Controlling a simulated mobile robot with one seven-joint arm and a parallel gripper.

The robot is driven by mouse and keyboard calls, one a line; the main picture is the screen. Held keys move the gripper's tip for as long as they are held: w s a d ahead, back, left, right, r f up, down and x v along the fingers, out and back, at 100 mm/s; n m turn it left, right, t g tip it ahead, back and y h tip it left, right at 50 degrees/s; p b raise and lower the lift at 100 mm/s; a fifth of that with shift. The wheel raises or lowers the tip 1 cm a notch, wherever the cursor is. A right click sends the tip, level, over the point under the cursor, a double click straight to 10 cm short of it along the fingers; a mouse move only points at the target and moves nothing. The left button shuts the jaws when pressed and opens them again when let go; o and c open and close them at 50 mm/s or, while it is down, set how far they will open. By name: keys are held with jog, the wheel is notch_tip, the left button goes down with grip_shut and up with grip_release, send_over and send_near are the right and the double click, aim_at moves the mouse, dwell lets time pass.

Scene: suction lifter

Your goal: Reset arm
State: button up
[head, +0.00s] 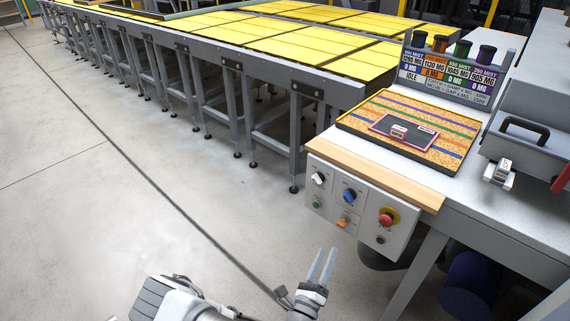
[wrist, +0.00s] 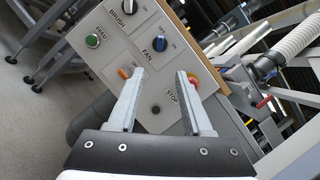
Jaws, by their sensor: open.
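My gripper (head: 321,268) is at the bottom middle of the head view, over the floor in front of the workbench. In the wrist view my gripper (wrist: 160,100) has its two fingers spread apart with nothing between them. Past the fingers is the grey control panel (wrist: 120,55), tilted in that view. The control panel (head: 333,222) also shows in the head view, on the front of the bench, apart from the gripper. It bears knobs, buttons and a red stop button (head: 388,216). In the wrist view the right finger partly hides the stop button.
A long conveyor table with yellow panels (head: 300,45) runs along the back. The floor (head: 120,200) at left is clear.

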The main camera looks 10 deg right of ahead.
jog(key=s+r+m+g+y, duration=0.1)
jog(key=s+r+m+g, duration=0.3)
jog(key=r+m+g, duration=0.7)
jog(key=s+r+m+g, duration=0.5)
jog(key=m+g, duration=0.4)
jog(key=m, duration=0.6)
jog(key=s+a+r+m+t+y, duration=0.2)
jog(key=r+m+t+y, duration=0.1)
jog(key=r, duration=0.3)
jog(key=s+a+r+m+t+y, duration=0.1)
jog(key=a+r+m+t+y, duration=0.2)
jog(key=r+m+y, duration=0.2)
jog(key=s+a+r+m+t+y, duration=0.2)
jog(key=a+r+m+t+y, duration=0.1)
jog(key=r, duration=0.5)
jog(key=shift+s+a+r+m+y, duration=0.2)
jog(key=shift+s+r+m+y, duration=0.15)
jog(key=shift+y, duration=0.25)
jog(key=shift+d+f, duration=0.1)
jog(key=shift+d, duration=0.05)
